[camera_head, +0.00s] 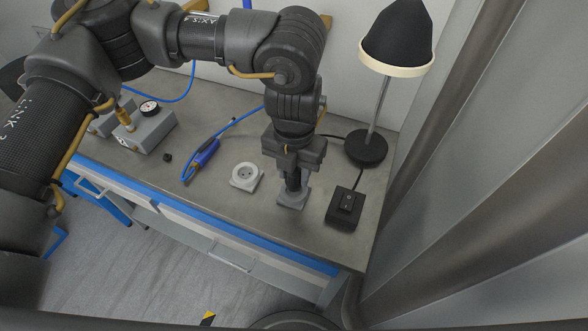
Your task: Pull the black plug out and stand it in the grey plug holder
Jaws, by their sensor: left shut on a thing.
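My left gripper (293,176) points straight down near the front edge of the bench and is shut on the black plug (293,184). The plug is upright, largely hidden by the fingers, and its lower end is at the grey plug holder (298,202), a small square block. I cannot tell whether the plug touches the holder or sits in it. The grey socket (247,176) with its round pale face is just left of the holder, and nothing is plugged into it. My right gripper is not in view.
A black switch box (345,208) stands close right of the holder. A black lamp (367,147) is behind it. A blue tool (205,156) with a blue hose lies left of the socket. A grey box with a gauge (150,108) is farther left.

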